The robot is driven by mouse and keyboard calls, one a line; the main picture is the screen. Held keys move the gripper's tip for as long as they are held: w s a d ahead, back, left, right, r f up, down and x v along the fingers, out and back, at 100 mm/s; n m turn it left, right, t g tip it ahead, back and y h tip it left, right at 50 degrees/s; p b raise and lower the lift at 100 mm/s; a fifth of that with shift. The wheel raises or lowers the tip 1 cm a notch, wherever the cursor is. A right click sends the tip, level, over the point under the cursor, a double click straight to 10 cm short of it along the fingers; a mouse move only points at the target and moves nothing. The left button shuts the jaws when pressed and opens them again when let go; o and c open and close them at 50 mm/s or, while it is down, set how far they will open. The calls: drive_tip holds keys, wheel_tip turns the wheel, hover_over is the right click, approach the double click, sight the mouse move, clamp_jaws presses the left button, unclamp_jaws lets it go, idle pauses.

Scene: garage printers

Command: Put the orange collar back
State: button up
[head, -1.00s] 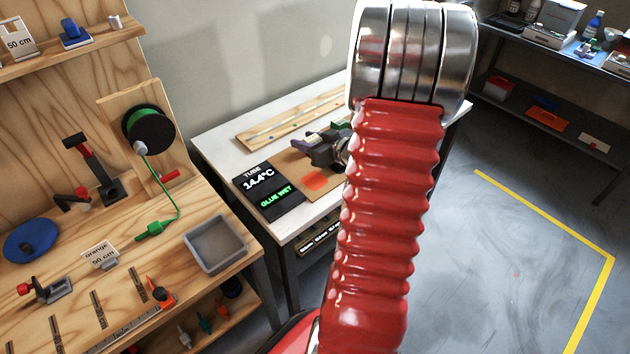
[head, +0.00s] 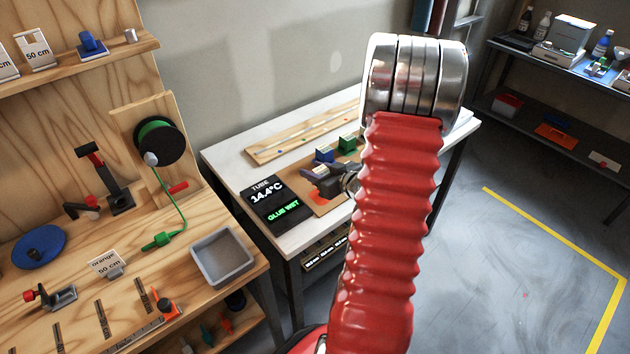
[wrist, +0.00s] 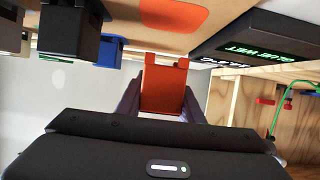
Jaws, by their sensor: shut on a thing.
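My gripper (wrist: 165,95) is shut on the orange collar (wrist: 165,88), a squared block with two raised corners, in the wrist view. In the head view my gripper (head: 328,180) is over the brown board (head: 297,193) on the white table, and the collar cannot be made out there. A flat orange patch (head: 329,197) on the board is just below the gripper; it also shows in the wrist view (wrist: 175,14). The collar appears apart from the board.
A blue block (head: 325,155) and a green block (head: 347,143) stand behind the gripper. A black display (head: 275,203) reading "TUBE 14.4°C, GLUE WET" lies left of the board. A grey tray (head: 222,257) is on the wooden bench. A wooden strip (head: 300,130) lies at the table's back.

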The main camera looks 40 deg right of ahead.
sight(315, 189)
drive_tip(key=shift+f, duration=0.1)
drive_tip(key=shift+f, duration=2)
drive_tip(key=shift+f, duration=0.1)
drive_tip(key=o, duration=1.1)
drive_tip(key=shift+c, duration=0.2)
drive_tip(key=v, duration=1.2)
